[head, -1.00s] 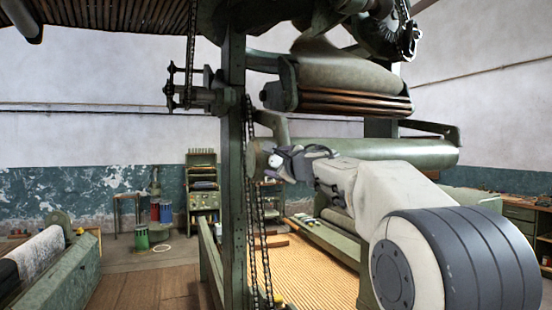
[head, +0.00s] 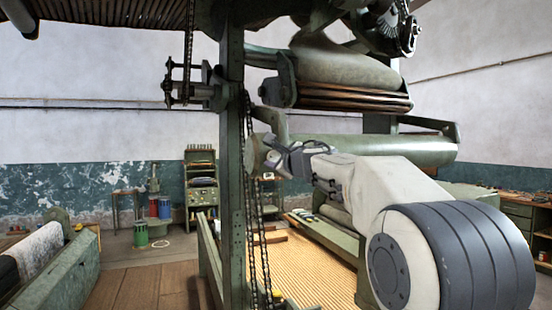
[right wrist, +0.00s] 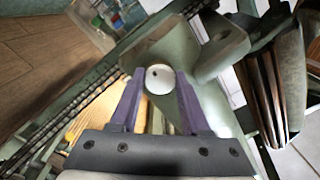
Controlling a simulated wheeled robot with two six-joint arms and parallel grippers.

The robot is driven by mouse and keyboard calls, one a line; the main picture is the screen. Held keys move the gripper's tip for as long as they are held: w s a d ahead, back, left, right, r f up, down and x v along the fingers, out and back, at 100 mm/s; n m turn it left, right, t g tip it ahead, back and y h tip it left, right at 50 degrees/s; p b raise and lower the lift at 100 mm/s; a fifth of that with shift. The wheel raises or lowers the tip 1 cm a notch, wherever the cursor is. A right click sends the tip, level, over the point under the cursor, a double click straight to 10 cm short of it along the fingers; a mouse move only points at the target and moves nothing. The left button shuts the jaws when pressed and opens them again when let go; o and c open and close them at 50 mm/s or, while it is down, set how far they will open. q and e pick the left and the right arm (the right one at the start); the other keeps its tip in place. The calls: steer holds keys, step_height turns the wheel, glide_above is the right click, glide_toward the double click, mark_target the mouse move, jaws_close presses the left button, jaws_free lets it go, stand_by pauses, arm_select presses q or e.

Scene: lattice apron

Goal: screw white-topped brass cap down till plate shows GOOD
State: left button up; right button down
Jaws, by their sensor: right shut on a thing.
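The white-topped cap (right wrist: 160,78) shows in the right wrist view as a small round white disc with a dark spot near its middle. My right gripper (right wrist: 160,82) has its two purple fingers on either side of the cap, shut on it. The cap's brass side is mostly hidden by the fingers. In the head view, my right gripper (head: 272,158) is at the rounded end of the green machine's arm, beside the upright post, and the cap cannot be made out there. I cannot make out a plate or any word on it. My left gripper is not in view.
The green post (head: 232,190) with hanging chains (head: 258,220) stands just left of my right gripper. A large green roller (head: 380,146) lies behind my arm, with a copper-coloured roller (head: 355,98) above. Open wooden floor (head: 140,285) lies to the left.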

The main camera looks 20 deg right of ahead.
steer(key=m+p, duration=0.1)
steer(key=m, duration=0.5)
steer(key=m+p, duration=0.1)
steer(key=m, duration=0.4)
steer(key=shift+m, duration=0.3)
steer(key=m+p, duration=0.1)
steer(key=m, duration=0.4)
steer(key=m+p, duration=0.1)
steer(key=m, duration=0.4)
steer(key=shift+f, duration=0.1)
steer(key=shift+m, duration=0.5)
steer(key=shift+c, duration=1.9)
jaws_free()
